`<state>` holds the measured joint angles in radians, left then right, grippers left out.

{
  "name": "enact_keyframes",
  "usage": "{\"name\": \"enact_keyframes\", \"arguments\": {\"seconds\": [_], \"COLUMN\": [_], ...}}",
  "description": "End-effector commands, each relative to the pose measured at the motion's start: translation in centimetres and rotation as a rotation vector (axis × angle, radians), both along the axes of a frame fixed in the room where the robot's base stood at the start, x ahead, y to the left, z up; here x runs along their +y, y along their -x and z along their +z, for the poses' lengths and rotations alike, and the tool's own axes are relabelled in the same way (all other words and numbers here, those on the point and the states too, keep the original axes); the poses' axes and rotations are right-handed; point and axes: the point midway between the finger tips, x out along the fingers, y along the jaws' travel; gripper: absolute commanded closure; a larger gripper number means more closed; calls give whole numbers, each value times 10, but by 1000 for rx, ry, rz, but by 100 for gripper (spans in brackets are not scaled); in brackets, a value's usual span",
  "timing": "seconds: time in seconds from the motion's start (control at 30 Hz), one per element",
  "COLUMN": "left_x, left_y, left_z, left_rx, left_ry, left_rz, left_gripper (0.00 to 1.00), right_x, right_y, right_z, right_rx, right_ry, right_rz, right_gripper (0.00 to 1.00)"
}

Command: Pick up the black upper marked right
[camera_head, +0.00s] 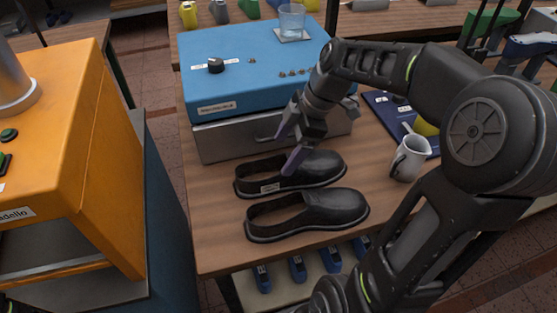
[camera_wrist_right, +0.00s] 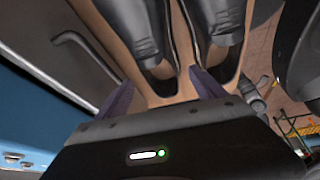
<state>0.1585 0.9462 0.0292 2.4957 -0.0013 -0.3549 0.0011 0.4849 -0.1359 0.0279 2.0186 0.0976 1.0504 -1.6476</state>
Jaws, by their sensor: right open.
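Two black uppers lie side by side on the wooden table, toes to the right in the head view. The far upper (camera_head: 318,168) carries a small white label near its heel; its lettering is too small to read. The near upper (camera_head: 335,208) shows no label. My right gripper (camera_head: 284,156) is open, with purple fingers, over the heel end of the far upper, one finger overlapping it in the picture. In the right wrist view the far upper (camera_wrist_right: 132,25) has its heel opening between the spread fingers (camera_wrist_right: 162,78), and the near upper (camera_wrist_right: 213,22) lies to the right. Contact cannot be told.
A blue and grey machine (camera_head: 245,62) stands just behind the far upper, with a glass (camera_head: 291,20) on top. A white mug (camera_head: 409,158) stands to the right, beside a dark blue board (camera_head: 380,103). An orange machine (camera_head: 75,130) is at left. The table's front left is clear.

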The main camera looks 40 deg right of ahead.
Motion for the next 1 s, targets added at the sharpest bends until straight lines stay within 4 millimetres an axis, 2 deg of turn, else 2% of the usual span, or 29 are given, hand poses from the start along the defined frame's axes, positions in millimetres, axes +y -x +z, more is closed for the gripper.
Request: {"name": "enact_keyframes", "arguments": {"seconds": [0.17, 0.47, 0.8, 1.0], "left_x": [0, 0, 0, 0], "left_y": [0, 0, 0, 0], "left_z": [0, 3, 4, 13], "left_rx": [0, 0, 0, 0], "left_ry": [0, 0, 0, 0], "left_rz": [0, 0, 0, 0], "left_gripper": [64, 64, 64, 64], "right_x": [0, 8, 9, 14], "right_y": [0, -6, -7, -13], "right_z": [-1, -24, -27, -49], "right_rx": [1, 2, 2, 5], "right_ry": [0, -1, -1, -4], "right_rz": [0, -1, 0, 1], "right_gripper": [21, 21, 21, 21]}}
